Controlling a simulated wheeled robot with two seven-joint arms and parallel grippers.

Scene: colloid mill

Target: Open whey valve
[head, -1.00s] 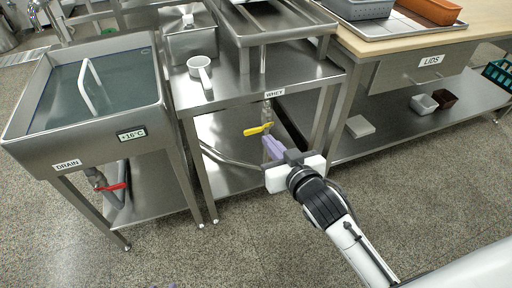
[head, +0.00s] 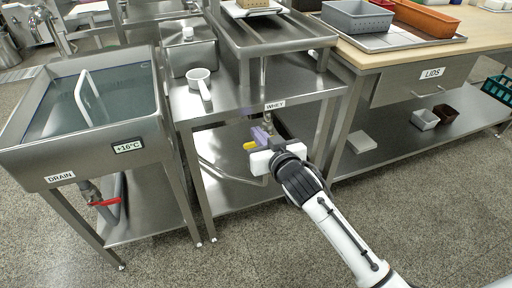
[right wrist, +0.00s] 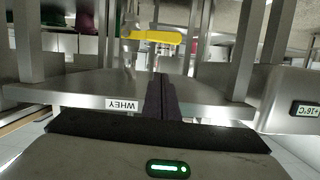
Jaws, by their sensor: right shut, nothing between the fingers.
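The whey valve has a yellow lever handle (head: 250,146) below the WHEY label (head: 275,105) on the front edge of the steel table. In the right wrist view the yellow handle (right wrist: 155,37) lies crosswise on a metal pipe, beyond the fingertips. My right gripper (head: 262,132) is at the valve, with its purple fingers shut and empty. The gripper hides part of the valve and handle in the head view. The shut fingers also show in the right wrist view (right wrist: 160,95), apart from the handle in the picture; whether they touch it I cannot tell. My left gripper is not in view.
A sink (head: 90,115) with a red drain valve handle (head: 104,201) stands at the left. A white dipper (head: 200,82) lies on the whey table (head: 225,105). The LIDS bench (head: 390,50) is at the right. The floor in front is clear.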

